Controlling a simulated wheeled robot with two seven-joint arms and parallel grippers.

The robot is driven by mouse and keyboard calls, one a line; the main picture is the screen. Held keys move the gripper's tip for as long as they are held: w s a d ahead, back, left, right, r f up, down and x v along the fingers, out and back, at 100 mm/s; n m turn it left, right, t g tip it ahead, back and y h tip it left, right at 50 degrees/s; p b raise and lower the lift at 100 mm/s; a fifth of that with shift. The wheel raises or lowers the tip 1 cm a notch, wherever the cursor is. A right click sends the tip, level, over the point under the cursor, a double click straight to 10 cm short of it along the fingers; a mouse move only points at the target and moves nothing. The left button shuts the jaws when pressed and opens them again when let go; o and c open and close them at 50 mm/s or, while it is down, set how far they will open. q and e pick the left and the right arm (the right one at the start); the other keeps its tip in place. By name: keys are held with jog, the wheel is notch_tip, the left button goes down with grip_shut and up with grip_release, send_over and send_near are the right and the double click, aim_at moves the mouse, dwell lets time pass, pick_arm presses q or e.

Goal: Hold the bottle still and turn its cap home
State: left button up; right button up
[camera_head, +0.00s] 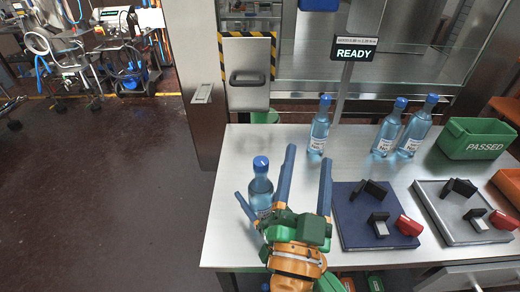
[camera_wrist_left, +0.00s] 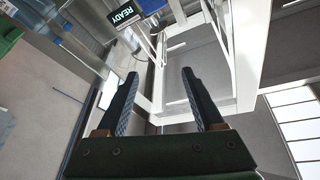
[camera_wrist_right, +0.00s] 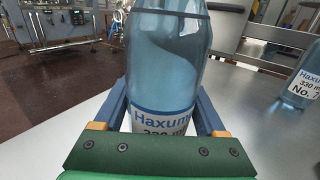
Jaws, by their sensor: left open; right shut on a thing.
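The clear blue bottle (camera_head: 260,190) with a blue cap (camera_head: 261,162) is upright near the table's left edge. Its base is hidden in the head view; how tightly the cap sits cannot be told. My right gripper (camera_wrist_right: 160,95) is shut around the bottle's labelled body, one finger on each side. In the head view it is mostly hidden behind my left gripper. My left gripper (camera_head: 308,160) is open and empty to the right of the bottle, fingers pointing away over the table. Its two spread fingers show in the left wrist view (camera_wrist_left: 160,78) with nothing between them.
Three capped bottles (camera_head: 319,127) (camera_head: 389,128) (camera_head: 416,128) stand at the table's back. A blue fixture plate (camera_head: 350,222) and a grey one (camera_head: 450,232) carry black blocks and red parts. A green PASSED bin (camera_head: 475,140) is at right; a READY sign (camera_head: 354,52) stands behind.

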aim_at(261, 164)
pick_arm(q)
jog(key=s+a+f+n+g+y, duration=0.2)
jog(key=a+f+n+g+y, duration=0.1)
jog(key=a+f+n+y, duration=0.35)
jog(key=w+a+r+n, duration=0.1)
jog(key=w, duration=1.1)
jog(key=shift+h, duration=0.45)
grip_shut()
